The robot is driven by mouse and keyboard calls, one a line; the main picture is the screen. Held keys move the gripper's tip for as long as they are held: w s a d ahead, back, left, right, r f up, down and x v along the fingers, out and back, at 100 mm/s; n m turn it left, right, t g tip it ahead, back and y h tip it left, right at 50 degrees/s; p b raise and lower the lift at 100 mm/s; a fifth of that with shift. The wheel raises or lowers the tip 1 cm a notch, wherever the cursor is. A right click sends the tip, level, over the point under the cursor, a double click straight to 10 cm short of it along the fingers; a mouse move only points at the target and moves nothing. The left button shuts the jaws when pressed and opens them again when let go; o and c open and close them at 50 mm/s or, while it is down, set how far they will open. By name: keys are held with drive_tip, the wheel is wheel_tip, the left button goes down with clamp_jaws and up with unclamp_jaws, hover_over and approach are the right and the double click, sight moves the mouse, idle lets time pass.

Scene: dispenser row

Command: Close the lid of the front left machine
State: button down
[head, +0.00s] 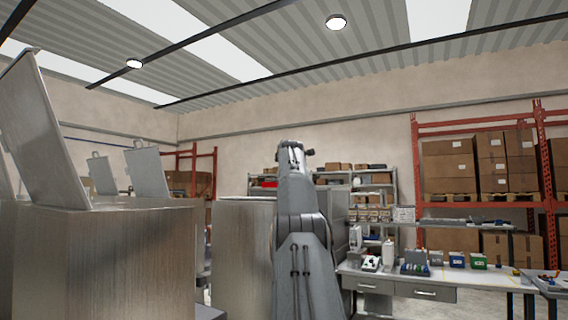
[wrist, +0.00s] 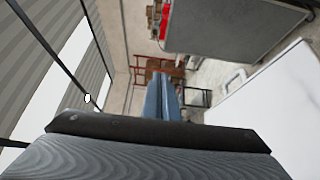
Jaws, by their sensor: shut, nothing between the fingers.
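The nearest machine on the left of the head view is a brushed metal box (head: 105,255). Its flat grey lid (head: 45,130) stands open, tilted back to the left. My arm rises in the middle of the head view, to the right of this box; my gripper cannot be made out there. In the wrist view my gripper (wrist: 162,98) shows blue fingers that are shut and empty. A pale panel with a handle (wrist: 270,125) lies to the right of the fingers, apart from them; I cannot tell which machine it belongs to.
Two raised lids, one of them here (head: 146,172), show farther back on the left. Another metal box (head: 243,255) stands just left of my arm. A workbench (head: 440,283) with small items is at right, before orange racks (head: 548,170). A grey panel (wrist: 235,30) fills the wrist view's top right.

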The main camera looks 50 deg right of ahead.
drive_tip(key=shift+s+a+b, duration=0.15)
drive_tip(key=shift+b, duration=0.25)
drive_tip(key=b+v, duration=0.7)
drive_tip(key=b, duration=0.3)
drive_tip(key=shift+b, duration=0.3)
drive_tip(key=shift+a, duration=0.25)
